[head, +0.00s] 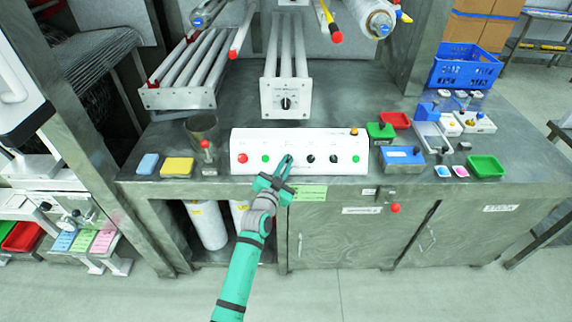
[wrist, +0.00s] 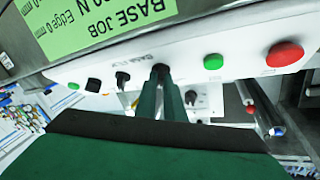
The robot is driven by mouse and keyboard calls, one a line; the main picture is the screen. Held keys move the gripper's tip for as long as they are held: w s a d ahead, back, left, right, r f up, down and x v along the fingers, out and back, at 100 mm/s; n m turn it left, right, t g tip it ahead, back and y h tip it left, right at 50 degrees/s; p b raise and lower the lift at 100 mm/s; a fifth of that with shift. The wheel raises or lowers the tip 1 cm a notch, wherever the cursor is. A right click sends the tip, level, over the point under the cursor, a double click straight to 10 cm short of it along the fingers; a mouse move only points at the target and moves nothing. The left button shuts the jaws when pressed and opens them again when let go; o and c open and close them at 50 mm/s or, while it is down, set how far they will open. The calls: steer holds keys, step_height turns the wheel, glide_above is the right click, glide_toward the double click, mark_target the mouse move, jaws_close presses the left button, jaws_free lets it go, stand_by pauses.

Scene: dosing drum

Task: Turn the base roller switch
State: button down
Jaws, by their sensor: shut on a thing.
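A white control panel (head: 300,141) sits on the front of the metal bench with a row of buttons and black knobs. My gripper (head: 286,163) is at the panel's middle, its fingers pointing into the front face. In the wrist view the two dark green fingers (wrist: 161,98) close on a black knob (wrist: 160,71), the base roller switch, whose small label starts with "Base" and is partly unreadable. The fingers cover most of the knob, so its angle cannot be told. A green button (wrist: 213,62) and a red button (wrist: 285,53) are beside it.
Two more black knobs (head: 322,158) stand close to the right of my gripper in the head view. A roller unit (head: 286,98) with its own black knob stands behind the panel. A metal cup (head: 202,128) and sponges (head: 177,167) are on the left, trays on the right.

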steer(key=shift+d, duration=0.15)
steer(key=c, duration=1.9)
jaws_free()
steer(key=shift+o, duration=0.2)
steer(key=shift+s, duration=0.15)
steer(key=shift+s+a, duration=0.2)
steer(key=shift+a, duration=0.05)
steer(key=v, duration=1)
steer(key=shift+s+d, duration=0.1)
